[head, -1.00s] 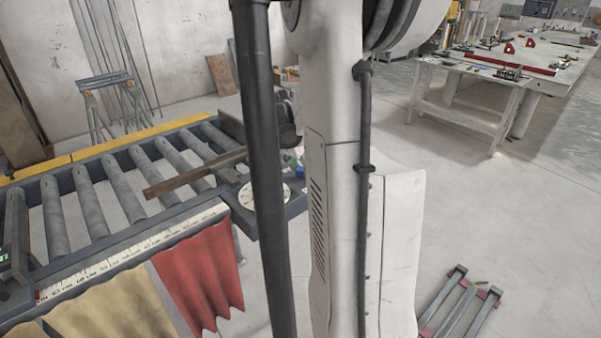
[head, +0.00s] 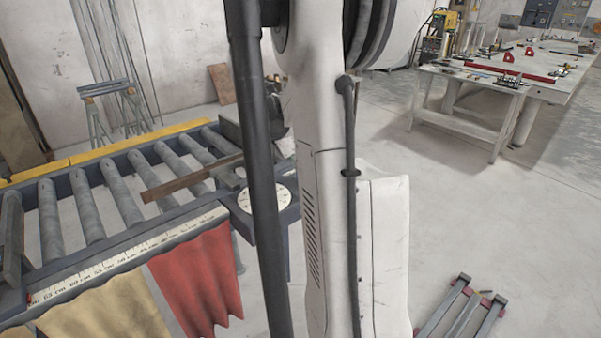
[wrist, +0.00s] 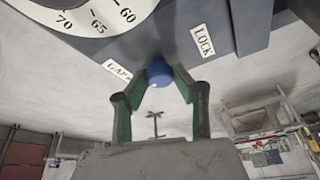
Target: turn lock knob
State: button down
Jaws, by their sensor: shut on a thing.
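The blue lock knob (wrist: 159,72) shows in the wrist view, under the edge of the dark grey positioner body. A white "LOCK" label (wrist: 203,41) is to its right, and a second, partly covered label (wrist: 118,70) is to its left. My gripper (wrist: 161,80) has its two green-and-dark fingers closed around the knob, one on each side. In the head view my arm hides the gripper and the knob.
A roller conveyor (head: 125,200) with a scale strip, a yellow rail and red and tan cloths (head: 200,275) fills the left. A brown bar (head: 190,178) lies across the rollers. A workbench (head: 470,110) stands at the back right. Open floor lies between, with a low frame (head: 462,308).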

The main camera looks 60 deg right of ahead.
dwell(0.4)
jog(key=c, duration=1.4)
grip_release()
jog(key=shift+c, duration=0.2)
jog(key=v, duration=1.2)
